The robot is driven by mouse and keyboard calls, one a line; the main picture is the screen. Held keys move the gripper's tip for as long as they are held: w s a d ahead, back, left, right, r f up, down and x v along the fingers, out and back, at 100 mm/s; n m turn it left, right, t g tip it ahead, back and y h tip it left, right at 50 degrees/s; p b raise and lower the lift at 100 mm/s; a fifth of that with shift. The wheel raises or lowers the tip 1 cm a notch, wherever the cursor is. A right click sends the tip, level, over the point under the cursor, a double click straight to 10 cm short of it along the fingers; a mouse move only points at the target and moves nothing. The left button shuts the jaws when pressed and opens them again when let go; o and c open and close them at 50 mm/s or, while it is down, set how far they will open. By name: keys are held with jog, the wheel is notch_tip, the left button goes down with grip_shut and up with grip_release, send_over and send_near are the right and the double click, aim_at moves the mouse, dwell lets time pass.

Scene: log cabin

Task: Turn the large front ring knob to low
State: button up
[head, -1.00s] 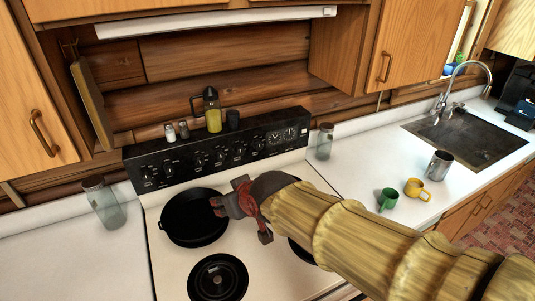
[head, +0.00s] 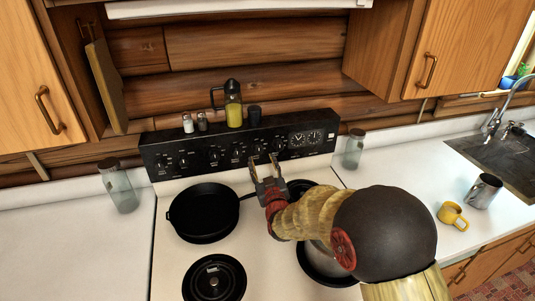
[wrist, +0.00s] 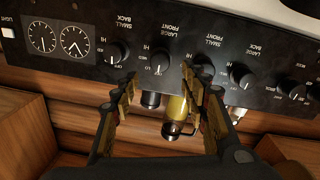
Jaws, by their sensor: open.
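The large front knob (wrist: 160,65) is a black ring knob on the stove's black control panel (head: 155,160). In the wrist view its "LARGE FRONT" label shows close by. Its exact setting is too small to read surely. My gripper (head: 264,160) is open and points at the panel; in the wrist view its two fingers (wrist: 160,82) lie on either side of the knob in the picture, with nothing held. I cannot tell whether either finger touches the knob. In the head view the fingertips partly cover this part of the panel.
Neighbouring knobs, small back (wrist: 118,52) and small front (wrist: 202,72), sit close on either side. An oil bottle (head: 233,110), shakers (head: 188,124) and a dark cup (head: 254,116) stand on the panel top. A black skillet (head: 203,212) and a pot lie on the burners below.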

aim_at(259, 151)
jog(key=b+x, duration=0.1)
jog(key=x, duration=0.5)
jog(key=shift+w+a, duration=0.15)
jog(key=shift+w, duration=0.05)
jog(key=shift+c, duration=1)
jog(key=c, duration=1)
jog(key=shift+o, duration=0.2)
jog(key=shift+m+b, duration=0.3)
jog(key=shift+b, duration=0.05)
jog(key=m+b, duration=0.2)
jog(key=shift+f+m, duration=0.1)
jog(key=shift+m, duration=0.3)
jog(key=shift+m+g+b, duration=0.3)
jog(key=shift+m+b, duration=1.5)
jog(key=shift+m, duration=0.3)
